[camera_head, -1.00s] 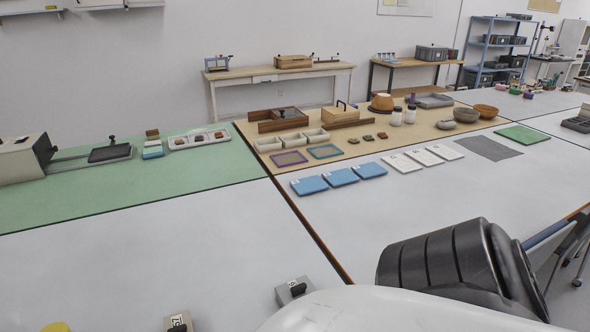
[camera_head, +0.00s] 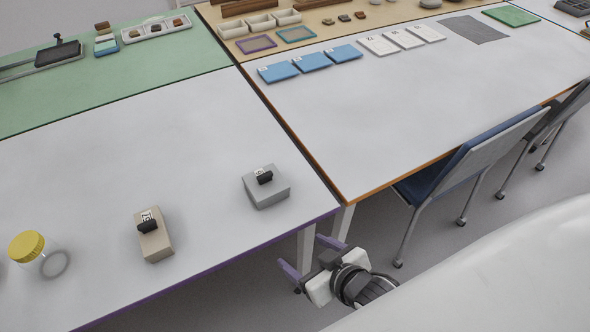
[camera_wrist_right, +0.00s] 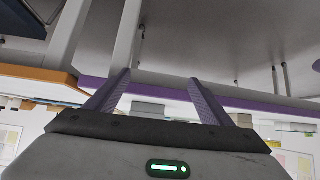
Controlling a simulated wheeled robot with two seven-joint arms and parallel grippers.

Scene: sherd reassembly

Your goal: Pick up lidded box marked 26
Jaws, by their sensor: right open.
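Two small lidded boxes with black handles stand on the white table. The grey box (camera_head: 266,188) is nearer the table's right corner; the beige box (camera_head: 154,242) is left of it. Each has a white label, but I cannot read 26 for certain on either. My right gripper (camera_head: 308,258) is open and empty, just off the table's purple front edge, below and right of the grey box. In the right wrist view, upside down, the open fingers (camera_wrist_right: 158,85) point at the table edge, with a grey box shape (camera_wrist_right: 150,109) between them. My left gripper is out of view.
Behind the boxes the white table (camera_head: 180,130) is clear. A blue chair (camera_head: 470,150) stands right of my gripper. Blue tiles (camera_head: 311,61) lie farther back.

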